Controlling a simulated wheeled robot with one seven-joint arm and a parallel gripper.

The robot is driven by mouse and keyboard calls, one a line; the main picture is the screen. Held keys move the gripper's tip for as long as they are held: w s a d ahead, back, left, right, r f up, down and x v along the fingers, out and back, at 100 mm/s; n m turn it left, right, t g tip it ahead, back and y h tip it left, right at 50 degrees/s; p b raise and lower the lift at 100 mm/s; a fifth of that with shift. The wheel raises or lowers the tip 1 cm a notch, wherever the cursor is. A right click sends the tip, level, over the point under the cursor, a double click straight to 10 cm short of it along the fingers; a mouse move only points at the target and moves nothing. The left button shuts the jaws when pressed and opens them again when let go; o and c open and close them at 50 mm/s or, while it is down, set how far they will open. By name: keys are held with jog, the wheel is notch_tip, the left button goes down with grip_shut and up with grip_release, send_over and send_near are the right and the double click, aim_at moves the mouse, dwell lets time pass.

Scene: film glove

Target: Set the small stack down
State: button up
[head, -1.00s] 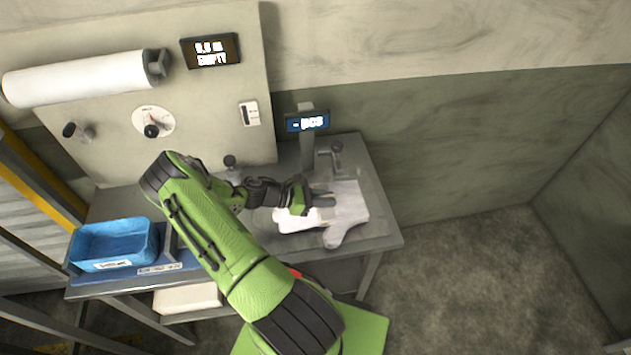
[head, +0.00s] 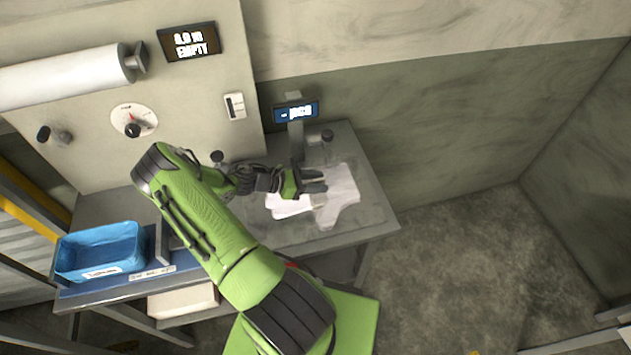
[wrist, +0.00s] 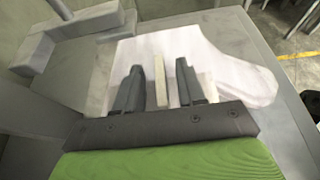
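My gripper (head: 322,183) is over the grey bench with its two dark fingers spread; they also show in the wrist view (wrist: 160,68). A narrow cream strip (wrist: 160,85), seemingly the edge of the small stack, stands between the fingers with a gap on each side. Under them lies a flat, whitish glove-shaped film (head: 342,192), also in the wrist view (wrist: 240,75). A white sheet-like piece (head: 287,208) shows beside it at the left in the head view. The stack's lower part is hidden by my gripper, so I cannot tell its contact with the film.
A blue bin (head: 100,252) stands at the bench's left end. A small display (head: 296,111) on a post and a dark-topped fitting (head: 327,138) stand behind the film. A panel with a white roll (head: 65,78) rises at the back left. The bench's right edge is bare.

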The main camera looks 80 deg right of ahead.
jog(key=shift+a, duration=0.1)
jog(key=shift+w+r, duration=0.1)
jog(key=shift+w, duration=0.2)
jog(key=v, duration=1.1)
jog(key=shift+b, duration=0.4)
jog(key=shift+w+a+r, duration=0.25)
jog(key=w+a+r+m+t+y, duration=0.2)
jog(key=w+a+r+t, duration=0.25)
jog(key=a+r, duration=0.35)
jog(key=w+a+r+m+t+y, duration=0.2)
jog(key=w+a+r+m+t, duration=0.25)
jog(key=a, duration=0.45)
jog(key=s+a+r+t+y, duration=0.1)
jog(key=s+a+r+t, duration=0.3)
jog(key=a+r, duration=0.2)
jog(key=s+a+r+t+y, duration=0.2)
jog(key=s+a+r+t, duration=0.2)
jog(key=a, duration=0.7)
jog(key=shift+s+v, duration=0.25)
jog(key=shift+v, duration=1)
